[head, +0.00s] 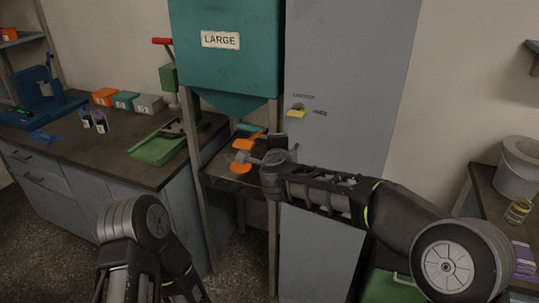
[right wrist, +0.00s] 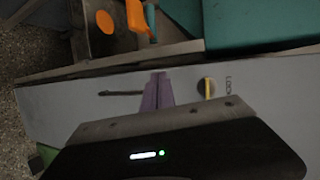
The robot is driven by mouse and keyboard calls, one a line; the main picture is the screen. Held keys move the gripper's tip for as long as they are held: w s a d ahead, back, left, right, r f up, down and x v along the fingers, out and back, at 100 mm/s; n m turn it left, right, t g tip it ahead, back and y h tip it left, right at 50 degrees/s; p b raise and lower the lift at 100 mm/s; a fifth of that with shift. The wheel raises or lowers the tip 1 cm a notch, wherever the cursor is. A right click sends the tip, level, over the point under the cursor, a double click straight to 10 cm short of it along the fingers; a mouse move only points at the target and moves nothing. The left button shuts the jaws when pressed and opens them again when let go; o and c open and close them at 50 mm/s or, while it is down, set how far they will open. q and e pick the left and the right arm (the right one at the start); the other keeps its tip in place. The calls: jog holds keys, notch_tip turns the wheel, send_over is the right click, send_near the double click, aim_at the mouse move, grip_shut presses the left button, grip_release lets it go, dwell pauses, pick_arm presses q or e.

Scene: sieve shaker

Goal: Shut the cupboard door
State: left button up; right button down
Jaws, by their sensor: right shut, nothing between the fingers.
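The cupboard door (head: 340,60) is a tall grey panel right of the teal hopper in the head view. The grey panel also fills a band across the right wrist view (right wrist: 270,85). It carries a round latch with a yellow bar (head: 297,111), also in the wrist view (right wrist: 208,88), and a dark slim handle (right wrist: 121,93). My right gripper (head: 246,157) reaches across the panel's front towards its left edge. In the wrist view its fingers (right wrist: 156,92) are together and empty, over the panel beside the handle. Contact and whether the door is ajar cannot be told. My left gripper is out of view.
The teal hopper marked LARGE (head: 220,65) stands on a frame left of the door. Orange scoops (head: 248,142) lie on its lower shelf. A workbench (head: 70,150) is at left. A side counter with a grey bucket (head: 518,170) is at right.

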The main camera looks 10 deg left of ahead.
jog(key=s, duration=0.1)
jog(key=s+r, duration=0.1)
jog(key=s, duration=0.1)
jog(key=s+a, duration=0.1)
jog(key=shift+s+r, duration=0.2)
